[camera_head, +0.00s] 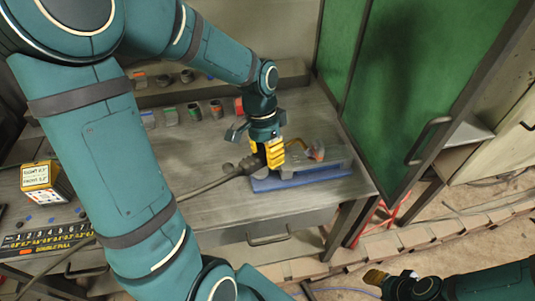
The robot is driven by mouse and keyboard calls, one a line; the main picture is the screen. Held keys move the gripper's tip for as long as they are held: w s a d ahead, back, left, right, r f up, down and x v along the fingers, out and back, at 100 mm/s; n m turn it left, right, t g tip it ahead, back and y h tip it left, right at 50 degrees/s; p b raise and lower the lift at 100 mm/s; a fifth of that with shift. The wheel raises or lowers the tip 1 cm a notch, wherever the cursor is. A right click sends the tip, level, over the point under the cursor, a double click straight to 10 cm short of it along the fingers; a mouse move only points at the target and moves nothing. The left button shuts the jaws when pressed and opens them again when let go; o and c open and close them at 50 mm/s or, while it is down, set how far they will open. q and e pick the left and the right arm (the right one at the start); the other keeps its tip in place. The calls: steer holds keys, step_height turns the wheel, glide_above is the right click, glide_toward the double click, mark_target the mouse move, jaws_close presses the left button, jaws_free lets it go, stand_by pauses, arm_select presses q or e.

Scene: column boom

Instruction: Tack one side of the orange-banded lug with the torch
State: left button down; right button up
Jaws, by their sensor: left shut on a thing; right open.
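My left gripper (267,152), with yellow fingers, is shut on the torch (247,165) above the workbench. The torch's dark body and hose run to the left, and its thin brass-coloured neck (296,142) reaches right. A small grey lug with a reddish-orange mark (317,151) stands on a grey plate (318,168) over a blue base (290,180). The neck's tip is close to the lug; I cannot tell whether they touch. My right gripper (378,279) is at the bottom right, open, empty and away from the bench.
Several small colour-banded parts (194,111) stand in a row at the back of the bench (205,160). A yellow box (46,182) and a black numbered board (40,239) lie at the left. A green panel with a frame (420,75) closes off the right side.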

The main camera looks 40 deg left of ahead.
arm_select(q)
steer(key=shift+s+a+r+p, duration=0.2)
steer(key=shift+r+p, duration=0.65)
steer(key=shift+r, duration=0.1)
steer(key=shift+s+a+r+p, duration=0.15)
steer(key=shift+r+p, duration=0.65)
steer(key=shift+r, duration=0.15)
steer(key=shift+s+a+r+p, duration=0.15)
steer(key=shift+s+r+p, duration=0.05)
steer(key=shift+r+p, duration=0.55)
steer(key=shift+s+a+r+p, duration=0.2)
steer(key=shift+r+p, duration=0.35)
steer(key=shift+r, duration=0.25)
steer(key=shift+s+a+r+p, duration=0.1)
steer(key=shift+s+r+p, duration=0.1)
steer(key=shift+r+p, duration=0.55)
